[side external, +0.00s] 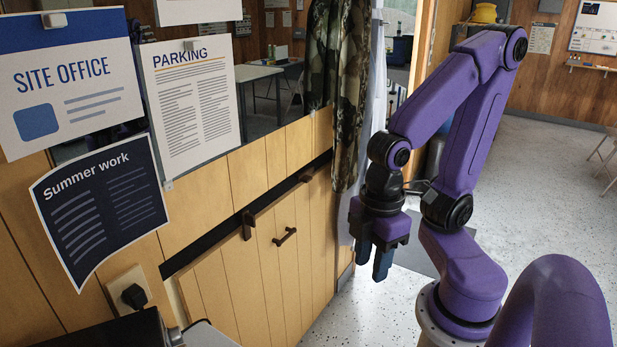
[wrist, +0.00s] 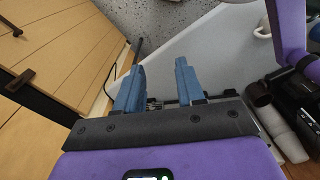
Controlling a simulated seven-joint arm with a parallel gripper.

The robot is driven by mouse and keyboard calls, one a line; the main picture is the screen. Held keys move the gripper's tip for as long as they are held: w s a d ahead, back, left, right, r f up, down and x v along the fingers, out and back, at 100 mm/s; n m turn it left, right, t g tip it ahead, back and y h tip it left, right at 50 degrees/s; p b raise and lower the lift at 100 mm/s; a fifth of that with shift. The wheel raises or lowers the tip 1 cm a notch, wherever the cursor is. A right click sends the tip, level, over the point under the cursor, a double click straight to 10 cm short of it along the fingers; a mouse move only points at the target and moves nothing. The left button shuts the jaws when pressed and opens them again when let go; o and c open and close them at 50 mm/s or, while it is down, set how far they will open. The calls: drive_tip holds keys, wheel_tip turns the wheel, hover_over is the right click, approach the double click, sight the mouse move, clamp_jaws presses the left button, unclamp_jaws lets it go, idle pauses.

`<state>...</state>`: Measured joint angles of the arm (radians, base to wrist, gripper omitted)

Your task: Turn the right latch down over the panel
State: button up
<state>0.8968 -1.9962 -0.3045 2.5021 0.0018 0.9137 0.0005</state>
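The pale wooden panel (side external: 262,270) stands in the wall below a dark gap, with a dark handle (side external: 284,237) on its face. The right latch (side external: 306,177) is a small dark brown piece near the gap and looks roughly sideways. The left latch (side external: 248,224) looks upright, reaching over the panel's top edge. My gripper (side external: 374,262) hangs fingers down, right of the panel and apart from it. In the wrist view its blue fingers (wrist: 158,84) are spread with nothing between them. A dark latch (wrist: 20,81) and the panel (wrist: 75,50) show at the left there.
A patterned curtain (side external: 340,90) hangs between the wall and my arm. Papers (side external: 193,105) and a black plug (side external: 134,295) are on the wall at left. In the wrist view, a white mug (wrist: 263,28) and a pale roll (wrist: 282,130) are at right. Speckled floor is open beyond.

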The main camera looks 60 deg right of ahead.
sight(308, 178)
drive_tip(key=w+d+f+t+y, duration=0.1)
drive_tip(key=w+f+t, duration=0.25)
drive_tip(key=w, duration=0.95)
drive_tip(key=w+d+f+t+y, duration=0.1)
drive_tip(key=w+f+t, duration=0.3)
drive_tip(key=w, duration=1)
drive_tip(key=w+d+f+n+t+h, duration=0.1)
drive_tip(key=w+d+f+t, duration=0.25)
drive_tip(key=d, duration=0.85)
drive_tip(key=w+d+f+n+t+h, duration=0.15)
drive_tip(key=w+d+f, duration=0.35)
drive_tip(key=d, duration=0.6)
drive_tip(key=s+d+f+m+t+h, duration=0.3)
drive_tip(key=s+d+h, duration=0.5)
drive_tip(key=d, duration=0.6)
drive_tip(key=shift+n+t+y, duration=0.45)
drive_tip(key=shift+n+y, duration=0.1)
drive_tip(key=shift+n, duration=0.1)
drive_tip(key=x, duration=1.6)
drive_tip(key=shift+w+d+r, duration=0.1)
drive_tip(key=shift+d+r, duration=0.1)
drive_tip(key=shift+d, duration=0.1)
